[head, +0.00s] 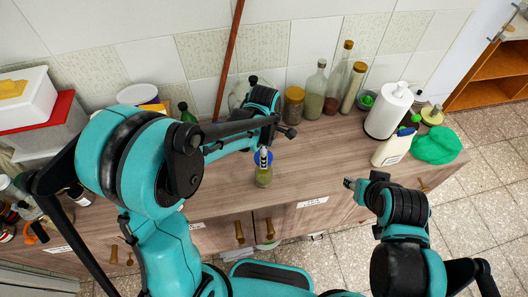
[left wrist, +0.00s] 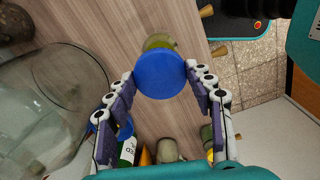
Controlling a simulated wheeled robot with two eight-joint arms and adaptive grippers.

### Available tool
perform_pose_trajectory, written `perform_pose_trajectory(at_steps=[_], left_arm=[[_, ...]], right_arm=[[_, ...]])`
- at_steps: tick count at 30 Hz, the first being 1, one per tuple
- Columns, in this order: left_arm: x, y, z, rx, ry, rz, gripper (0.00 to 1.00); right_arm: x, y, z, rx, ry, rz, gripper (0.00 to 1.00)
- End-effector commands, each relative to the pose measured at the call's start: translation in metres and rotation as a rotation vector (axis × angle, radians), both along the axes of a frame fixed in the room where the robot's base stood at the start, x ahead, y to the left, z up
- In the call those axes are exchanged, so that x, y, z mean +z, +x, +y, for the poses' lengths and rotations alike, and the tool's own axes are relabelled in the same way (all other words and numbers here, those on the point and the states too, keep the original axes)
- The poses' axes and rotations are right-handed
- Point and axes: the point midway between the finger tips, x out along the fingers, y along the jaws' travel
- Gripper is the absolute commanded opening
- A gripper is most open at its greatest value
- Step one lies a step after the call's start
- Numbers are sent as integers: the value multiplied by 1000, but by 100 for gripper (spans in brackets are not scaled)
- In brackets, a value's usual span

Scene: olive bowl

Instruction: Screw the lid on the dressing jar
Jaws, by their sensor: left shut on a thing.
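The dressing jar (head: 263,177) is small, with greenish contents, and stands upright on the wooden counter near its front edge. The blue lid (head: 257,158) is at its mouth; I cannot tell whether it is seated. My left gripper (head: 264,155) is shut on the lid. In the left wrist view, the round lid (left wrist: 160,72) sits between the two fingertips (left wrist: 160,80) and hides most of the jar (left wrist: 160,42). My right gripper (head: 350,184) is in front of the counter, away from the jar; its opening is too small to tell.
Several tall bottles (head: 315,93) and a yellow-lidded jar (head: 293,103) stand along the wall. A paper towel roll (head: 388,112), a white bottle (head: 394,148) and a green cloth (head: 436,147) are at the right. A large glass vessel (left wrist: 45,105) is close to the left fingers. Counter right of the jar is clear.

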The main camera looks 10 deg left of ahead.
Motion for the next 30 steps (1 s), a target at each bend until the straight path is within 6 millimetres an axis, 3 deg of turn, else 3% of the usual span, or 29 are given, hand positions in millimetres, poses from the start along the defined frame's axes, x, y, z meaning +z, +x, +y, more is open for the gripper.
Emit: perform_pose_trajectory(at_steps=[18,30], left_arm=[[-48,0,0,-1,0,0,38],[-52,0,0,-1,0,0,38]], right_arm=[[-44,0,0,0,0,0,40],[-47,0,0,0,0,0,40]])
